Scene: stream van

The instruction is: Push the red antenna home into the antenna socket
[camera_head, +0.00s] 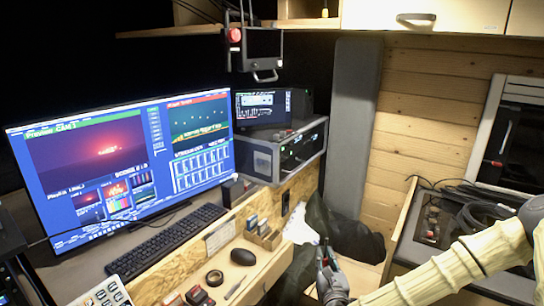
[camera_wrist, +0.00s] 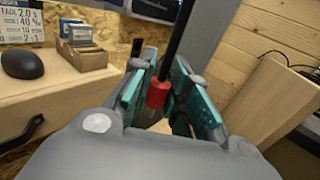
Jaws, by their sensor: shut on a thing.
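The red antenna (camera_wrist: 158,93) shows in the wrist view as a black rod with a red collar, between the teal finger pads of my gripper (camera_wrist: 163,82). My gripper is shut on it. The rod runs up and slightly right, out of the top of the picture. In the head view my gripper (camera_head: 325,262) is low, right of the wooden desk edge, and the antenna cannot be made out there. I cannot identify the antenna socket in either view.
The desk holds a mouse (camera_head: 243,257), a keyboard (camera_head: 165,241) and small boxes (camera_head: 262,234). A grey rack case (camera_head: 283,150) stands behind. A dark bag (camera_head: 345,237) lies behind my gripper. Cables (camera_head: 470,208) lie on the right counter.

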